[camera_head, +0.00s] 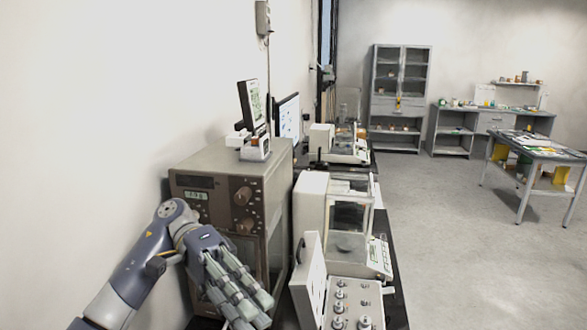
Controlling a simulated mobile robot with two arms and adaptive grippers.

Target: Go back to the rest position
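My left arm comes in from the lower left, and my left gripper (240,288) hangs in front of the brown weighing instrument (197,181). Its grey-green fingers point down and to the right, close beside each other. Whether they are open or shut, or touch the instrument, I cannot tell. I see no object in the fingers. The gripper covers the lower front of the instrument. My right gripper is not in view.
A glass-sided balance (312,205) and an open case of metal weights (340,300) stand right of the instrument. Another balance (348,150) and a monitor (288,118) are behind. A cabinet (399,95) and side table (538,148) stand farther off; the floor (450,240) at right is clear.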

